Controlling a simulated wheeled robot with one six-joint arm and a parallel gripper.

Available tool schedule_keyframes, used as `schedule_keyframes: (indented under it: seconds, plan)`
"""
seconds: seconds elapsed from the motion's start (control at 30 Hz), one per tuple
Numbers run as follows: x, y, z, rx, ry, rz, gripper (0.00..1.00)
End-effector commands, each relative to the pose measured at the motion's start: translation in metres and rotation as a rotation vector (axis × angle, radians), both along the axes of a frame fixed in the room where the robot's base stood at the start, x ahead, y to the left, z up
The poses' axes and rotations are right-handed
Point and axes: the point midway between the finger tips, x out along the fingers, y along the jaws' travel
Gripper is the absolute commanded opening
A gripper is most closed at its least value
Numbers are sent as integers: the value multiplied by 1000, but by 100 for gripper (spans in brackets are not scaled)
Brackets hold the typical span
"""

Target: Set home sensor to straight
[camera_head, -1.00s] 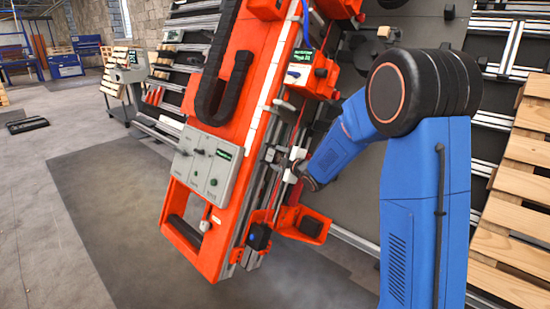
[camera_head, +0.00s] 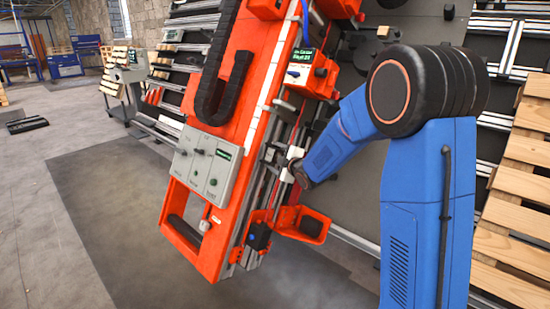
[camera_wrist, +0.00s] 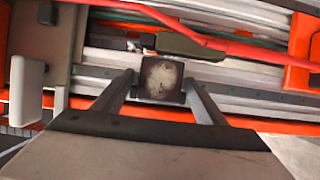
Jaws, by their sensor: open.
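In the wrist view, a small dark block with a worn, pale square face (camera_wrist: 161,80) sits by the metal rails. It may be the home sensor, but I see no label on it. My gripper (camera_wrist: 158,88) is open, with one finger on each side of the block. I cannot tell whether either finger touches it. In the head view, the end of my arm (camera_head: 303,176) is at the rails of the tilted orange gantry (camera_head: 258,110). My fingers are not clear there, and I cannot pick out the sensor.
A red cable (camera_wrist: 180,30) crosses above the block in the wrist view. A pale plate (camera_wrist: 27,90) stands at the left. The gantry carries a grey control box (camera_head: 207,168) and a green display (camera_head: 303,54). Wooden pallets (camera_head: 510,210) stand at the right.

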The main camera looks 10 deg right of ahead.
Motion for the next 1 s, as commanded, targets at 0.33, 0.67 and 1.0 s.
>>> schedule_keyframes:
  seconds: [0.33,0.67,1.0]
  plan:
    - [-36,-11,8,0,0,-2,66]
    - [-92,-26,18,0,-1,-2,66]
    - [-142,-40,28,-1,-2,-1,66]
